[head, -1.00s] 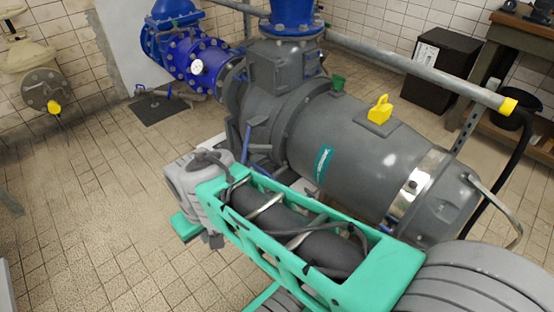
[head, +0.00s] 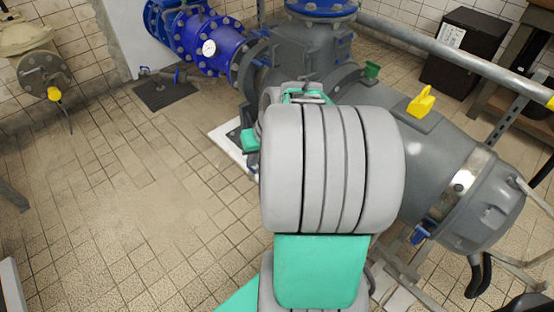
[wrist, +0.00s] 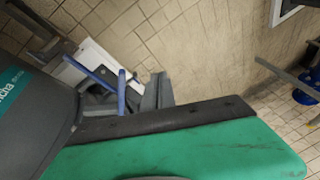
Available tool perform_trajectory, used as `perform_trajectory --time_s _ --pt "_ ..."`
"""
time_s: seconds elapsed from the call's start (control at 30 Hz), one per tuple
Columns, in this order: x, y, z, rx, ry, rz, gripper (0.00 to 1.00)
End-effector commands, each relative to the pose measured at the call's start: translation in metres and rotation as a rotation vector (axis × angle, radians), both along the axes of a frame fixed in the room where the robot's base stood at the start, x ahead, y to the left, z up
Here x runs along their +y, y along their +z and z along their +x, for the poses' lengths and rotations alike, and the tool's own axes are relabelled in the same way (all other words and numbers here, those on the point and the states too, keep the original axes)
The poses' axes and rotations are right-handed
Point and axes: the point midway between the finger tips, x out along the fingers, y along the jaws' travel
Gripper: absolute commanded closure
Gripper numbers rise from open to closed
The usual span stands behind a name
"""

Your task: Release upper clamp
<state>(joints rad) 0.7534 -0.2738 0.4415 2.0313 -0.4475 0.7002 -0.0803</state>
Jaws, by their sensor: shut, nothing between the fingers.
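In the wrist view, two blue levers (wrist: 94,74) and (wrist: 121,95) stand close together beside the grey pump body (wrist: 35,110). They look like clamp handles, and I cannot tell which is the upper clamp. My gripper (wrist: 157,90) shows as dark grey fingers just right of the levers, shut and empty, apart from them in the picture. The levers' lower ends are partly hidden.
A white slab (wrist: 92,55) lies under the pump's edge. A grey rail (head: 450,62) runs behind the pump, and a blue flanged pipe (head: 225,45) leaves it at the back. A yellow lug (head: 422,102) sits on top of the pump. The tiled floor (head: 130,190) at left is clear.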

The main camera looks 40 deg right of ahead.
Motion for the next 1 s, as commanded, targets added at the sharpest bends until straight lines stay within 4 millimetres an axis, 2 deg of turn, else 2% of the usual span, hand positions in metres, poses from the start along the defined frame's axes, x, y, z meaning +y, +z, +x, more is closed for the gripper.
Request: perform_trajectory --time_s 0.03,0.1,0.2,0.3,0.47,0.9,1.0 --pt "-0.041 -0.017 -0.007 -0.032 -0.079 0.036 1.0" --pt "-0.087 -0.03 -0.017 -0.095 -0.156 0.073 1.0" --pt "-0.135 -0.041 -0.035 -0.175 -0.24 0.104 1.0" --pt "-0.16 -0.047 -0.049 -0.225 -0.286 0.116 1.0" --pt "-0.166 -0.056 -0.047 -0.242 -0.296 0.121 1.0" --pt "-0.157 -0.13 0.008 -0.24 -0.292 0.119 1.0" --pt "-0.145 -0.129 0.021 -0.242 -0.291 0.116 1.0"
